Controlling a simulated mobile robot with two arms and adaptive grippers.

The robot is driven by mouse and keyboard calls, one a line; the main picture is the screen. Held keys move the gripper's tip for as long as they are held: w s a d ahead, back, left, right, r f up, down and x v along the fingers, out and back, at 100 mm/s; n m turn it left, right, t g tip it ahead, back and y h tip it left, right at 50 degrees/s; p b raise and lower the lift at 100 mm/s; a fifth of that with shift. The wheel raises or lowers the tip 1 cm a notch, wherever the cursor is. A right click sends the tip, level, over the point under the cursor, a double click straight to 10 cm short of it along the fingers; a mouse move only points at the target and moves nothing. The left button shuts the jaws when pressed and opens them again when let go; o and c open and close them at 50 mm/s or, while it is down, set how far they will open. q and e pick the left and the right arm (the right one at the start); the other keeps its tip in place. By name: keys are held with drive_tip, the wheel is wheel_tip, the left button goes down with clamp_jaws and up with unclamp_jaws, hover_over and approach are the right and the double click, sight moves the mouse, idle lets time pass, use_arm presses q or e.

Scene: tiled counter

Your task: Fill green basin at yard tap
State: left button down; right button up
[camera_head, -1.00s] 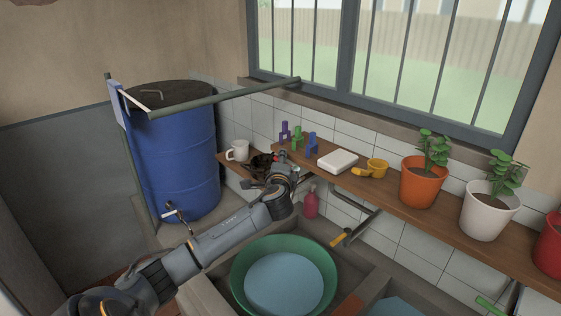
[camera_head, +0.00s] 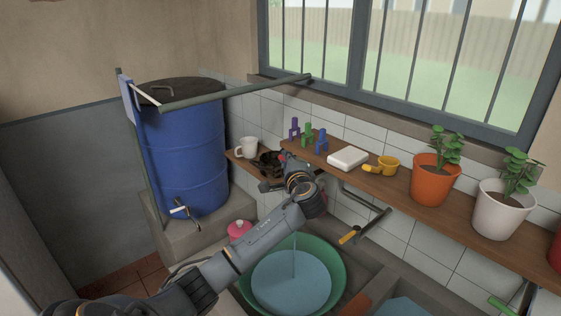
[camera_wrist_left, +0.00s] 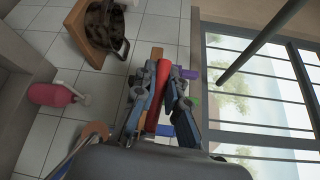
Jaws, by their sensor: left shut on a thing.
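The green basin (camera_head: 337,264) sits in the sink trough with blue water (camera_head: 288,285) in it. A thin stream of water (camera_head: 294,258) falls into it from behind my left arm. My left gripper (camera_head: 284,163) is above and behind the basin, near the shelf. In the left wrist view, its fingers (camera_wrist_left: 162,88) are shut on a red bar-like handle (camera_wrist_left: 153,106). The spout that the stream comes from is hidden behind my arm. My right gripper is out of view.
A blue barrel (camera_head: 185,150) with a small tap (camera_head: 183,209) stands at left. A wooden shelf (camera_head: 395,190) holds a white box (camera_head: 347,158), a yellow scoop (camera_head: 388,165) and potted plants. A mug (camera_head: 247,147) stands farther left. A pink object (camera_head: 240,229) lies beside my arm.

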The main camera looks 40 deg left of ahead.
use_arm(q)
drive_tip(key=shift+s+n+g+y, duration=0.25)
drive_tip(key=shift+n+g+y, duration=0.05)
drive_tip(key=shift+n+g, duration=0.2)
drive_tip(key=c, duration=1.4)
unclamp_jaws()
drive_tip(key=shift+o, duration=0.2)
drive_tip(key=v, duration=1.2)
drive_tip(key=shift+f, duration=0.1)
